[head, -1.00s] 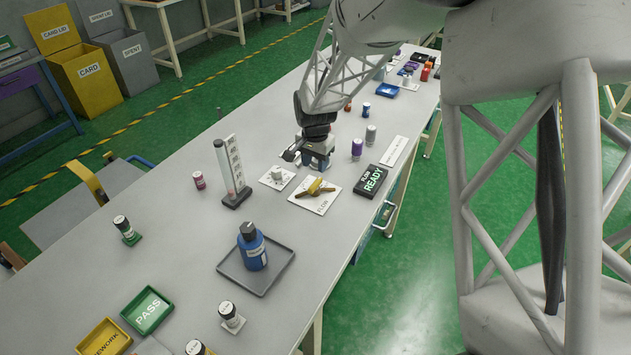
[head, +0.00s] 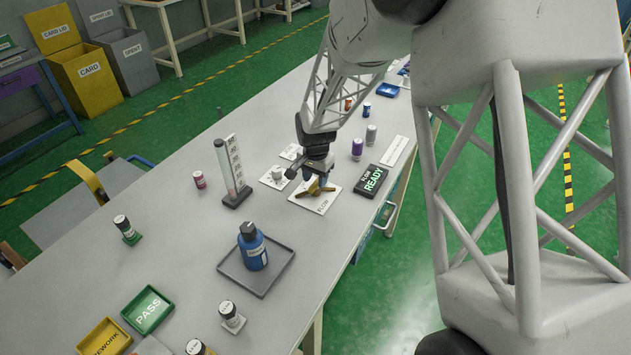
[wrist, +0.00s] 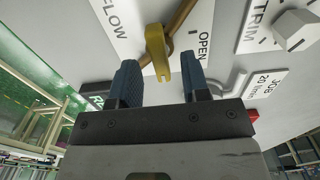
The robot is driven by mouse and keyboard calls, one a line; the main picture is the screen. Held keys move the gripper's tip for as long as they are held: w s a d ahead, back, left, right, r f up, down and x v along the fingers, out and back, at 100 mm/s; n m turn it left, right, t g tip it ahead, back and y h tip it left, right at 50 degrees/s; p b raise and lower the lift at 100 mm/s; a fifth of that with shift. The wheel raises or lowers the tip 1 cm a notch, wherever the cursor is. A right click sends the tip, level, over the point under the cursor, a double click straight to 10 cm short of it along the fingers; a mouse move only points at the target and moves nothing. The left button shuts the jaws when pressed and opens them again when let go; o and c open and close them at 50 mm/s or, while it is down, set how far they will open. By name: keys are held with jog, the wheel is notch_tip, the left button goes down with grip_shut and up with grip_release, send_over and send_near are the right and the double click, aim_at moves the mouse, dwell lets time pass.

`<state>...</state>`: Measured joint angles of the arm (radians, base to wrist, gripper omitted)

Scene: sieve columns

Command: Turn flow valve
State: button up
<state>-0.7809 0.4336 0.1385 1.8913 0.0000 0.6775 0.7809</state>
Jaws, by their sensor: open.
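The flow valve is a yellow lever (wrist: 158,52) crossing a brown bar, on a white plate (head: 318,201) marked FLOW and OPEN. In the head view my gripper (head: 317,180) is right over the valve and hides part of it; a piece of the yellow handle (head: 326,189) shows beside it. In the wrist view my gripper (wrist: 160,78) is open, with its two blue fingers apart. The near end of the yellow lever lies in line with the gap between them. I cannot tell whether a finger touches it.
A TRIM plate with a grey knob (head: 277,173) lies left of the valve. A black READY sign (head: 374,179) lies to the right. A tube stand (head: 235,175) stands further left, and a blue bottle (head: 252,247) sits on a grey tray (head: 277,282) in front.

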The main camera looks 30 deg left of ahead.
jog(key=shift+f, duration=0.8)
jog(key=shift+c, duration=0.3)
grip_shut()
